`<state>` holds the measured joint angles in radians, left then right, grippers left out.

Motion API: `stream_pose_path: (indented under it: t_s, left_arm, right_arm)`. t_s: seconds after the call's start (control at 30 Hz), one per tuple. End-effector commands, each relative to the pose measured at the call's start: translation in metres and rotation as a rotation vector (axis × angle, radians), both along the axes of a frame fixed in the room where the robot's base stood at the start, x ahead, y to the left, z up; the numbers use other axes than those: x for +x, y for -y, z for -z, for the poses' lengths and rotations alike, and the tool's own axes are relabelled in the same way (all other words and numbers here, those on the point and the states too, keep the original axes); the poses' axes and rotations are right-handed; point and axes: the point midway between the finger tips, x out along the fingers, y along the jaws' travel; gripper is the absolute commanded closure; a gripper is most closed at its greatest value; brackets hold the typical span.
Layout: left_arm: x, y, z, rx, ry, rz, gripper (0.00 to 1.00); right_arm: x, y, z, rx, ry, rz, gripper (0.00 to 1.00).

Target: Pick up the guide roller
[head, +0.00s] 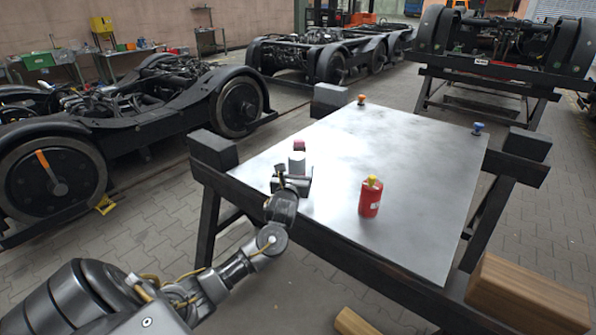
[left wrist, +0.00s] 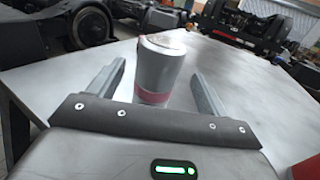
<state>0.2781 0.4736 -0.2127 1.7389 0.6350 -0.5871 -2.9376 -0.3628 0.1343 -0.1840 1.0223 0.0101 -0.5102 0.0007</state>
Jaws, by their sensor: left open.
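A silver-grey cylinder with a dark red band low on its side (left wrist: 160,62) stands upright on the table in the left wrist view. In the head view a small pale, dark red-topped shape (head: 299,146) shows at the same place, partly hidden by my gripper. No label names the guide roller; this cylinder could be it. My left gripper (head: 295,170) is open at the table's left front edge. In the left wrist view its two fingers (left wrist: 158,70) stand on either side of the cylinder, with gaps showing on both sides. My right gripper is not in view.
A red canister with a yellow top (head: 370,198) stands to the right of my left gripper. Small orange (head: 361,100) and blue (head: 477,128) knobbed items sit at the metal table's (head: 400,160) far corners. Its middle is clear. A wooden block (head: 528,295) is at lower right.

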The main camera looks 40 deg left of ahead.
Motion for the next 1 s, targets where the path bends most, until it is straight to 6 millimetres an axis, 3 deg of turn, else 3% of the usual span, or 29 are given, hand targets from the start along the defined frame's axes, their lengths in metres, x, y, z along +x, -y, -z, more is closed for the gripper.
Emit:
stream_pose_path:
  t_s: [0.27,0.6,0.9,1.0]
  left_arm:
    - [0.011,-0.004,0.000,-0.001,0.000,0.003,0.23]
    - [0.048,-0.028,0.002,-0.003,-0.001,0.003,0.23]
    - [0.052,-0.030,0.002,-0.002,-0.001,0.004,0.23]
    - [0.052,-0.030,0.002,-0.002,-0.001,0.004,0.36]
  right_arm:
    - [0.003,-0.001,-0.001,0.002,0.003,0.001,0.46]
    - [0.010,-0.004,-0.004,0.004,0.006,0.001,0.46]
    - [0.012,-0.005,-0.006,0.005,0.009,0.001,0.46]
    - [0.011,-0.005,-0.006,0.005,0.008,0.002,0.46]
